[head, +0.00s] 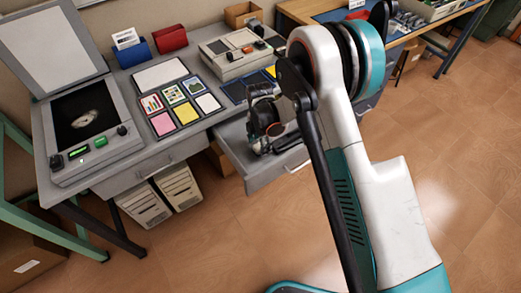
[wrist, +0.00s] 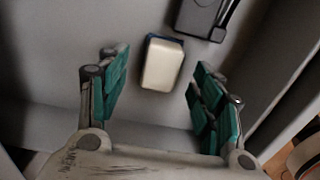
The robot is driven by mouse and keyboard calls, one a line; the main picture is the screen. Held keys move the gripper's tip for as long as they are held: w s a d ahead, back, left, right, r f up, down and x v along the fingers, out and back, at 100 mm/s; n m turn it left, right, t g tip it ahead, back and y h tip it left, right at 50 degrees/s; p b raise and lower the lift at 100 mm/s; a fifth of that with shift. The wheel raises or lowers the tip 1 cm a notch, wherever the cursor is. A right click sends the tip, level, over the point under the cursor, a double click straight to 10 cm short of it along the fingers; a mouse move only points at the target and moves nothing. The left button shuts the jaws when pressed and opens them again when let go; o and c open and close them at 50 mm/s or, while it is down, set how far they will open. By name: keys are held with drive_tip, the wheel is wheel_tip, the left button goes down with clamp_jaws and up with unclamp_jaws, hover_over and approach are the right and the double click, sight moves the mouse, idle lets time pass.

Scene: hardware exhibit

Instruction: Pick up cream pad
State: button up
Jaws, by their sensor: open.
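The cream pad (wrist: 162,66) shows in the wrist view as a small rounded block with a dark blue edge along its top and left side. It lies on the grey floor of the open drawer (wrist: 48,55). My gripper (wrist: 160,95) is open, with its teal-padded fingers apart on either side below the pad in the picture. The pad shows between and just beyond the fingertips, with nothing held. In the head view my gripper (head: 268,130) is over the open drawer (head: 232,155), and the pad is hidden there.
A black object (wrist: 205,15) lies close to the pad's upper right in the drawer. Drawer walls stand close on both sides. The desk above holds a scanner-like device (head: 90,125), coloured cards (head: 187,114) and a grey box device (head: 237,55).

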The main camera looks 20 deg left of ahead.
wheel_tip(320, 180, down, 2)
drive_tip(key=shift+f, duration=0.2)
drive_tip(key=c, duration=1.1)
drive_tip(key=shift+r, duration=0.2)
wheel_tip(320, 180, up, 20)
drive_tip(key=p, duration=0.5)
drive_tip(key=shift+f, duration=0.15)
